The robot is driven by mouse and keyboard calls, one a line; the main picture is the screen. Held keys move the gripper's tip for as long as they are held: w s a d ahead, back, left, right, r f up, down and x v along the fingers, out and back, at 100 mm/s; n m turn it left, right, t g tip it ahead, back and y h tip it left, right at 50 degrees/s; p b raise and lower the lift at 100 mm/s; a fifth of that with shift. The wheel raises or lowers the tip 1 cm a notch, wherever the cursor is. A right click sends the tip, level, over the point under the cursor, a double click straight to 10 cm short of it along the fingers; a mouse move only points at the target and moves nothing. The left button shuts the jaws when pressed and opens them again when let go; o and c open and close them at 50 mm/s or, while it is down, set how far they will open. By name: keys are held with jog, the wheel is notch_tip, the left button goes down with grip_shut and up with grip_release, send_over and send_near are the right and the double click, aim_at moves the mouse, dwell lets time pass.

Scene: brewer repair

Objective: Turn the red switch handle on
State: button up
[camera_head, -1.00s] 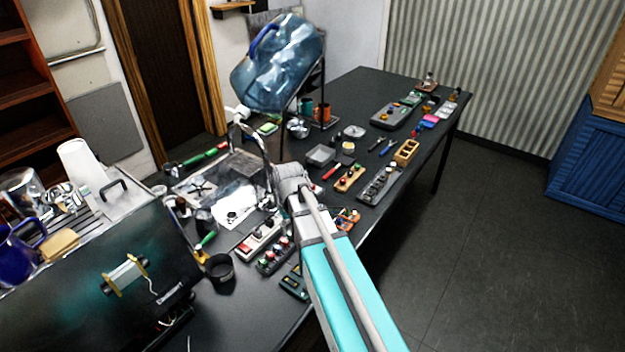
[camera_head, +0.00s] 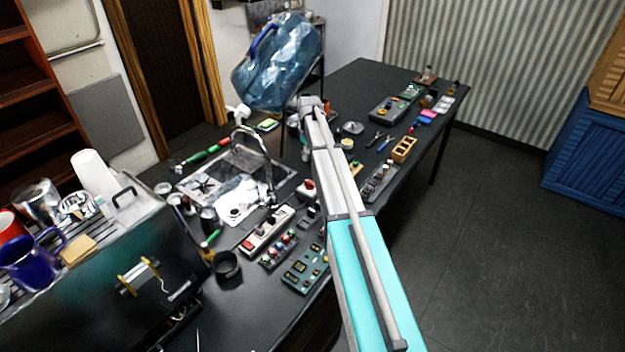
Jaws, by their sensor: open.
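I cannot pick out the red switch handle for sure. A pale switch panel (camera_head: 266,231) with a red part at its near left end lies on the black table, left of my arm. A panel with several coloured knobs (camera_head: 279,249) lies just in front of it. A small white box with red on it (camera_head: 306,189) stands close to the left side of my arm. My arm reaches up across the table, and its far end is near the blue bottle. My gripper's fingers do not show; the arm hides whatever is beyond its end.
A large blue water bottle (camera_head: 277,62) hangs tilted near my arm's end. A sink with a curved tap (camera_head: 262,142) lies left of the arm. A green circuit board (camera_head: 305,269) is nearer. Small parts crowd the table's far right. The floor to the right is clear.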

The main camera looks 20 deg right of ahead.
aim_at(309, 181)
jog(key=shift+f, duration=0.2)
dwell(0.3)
notch_tip(309, 181, down, 13)
jog(key=b, duration=1.4)
jog(key=shift+f, duration=0.2)
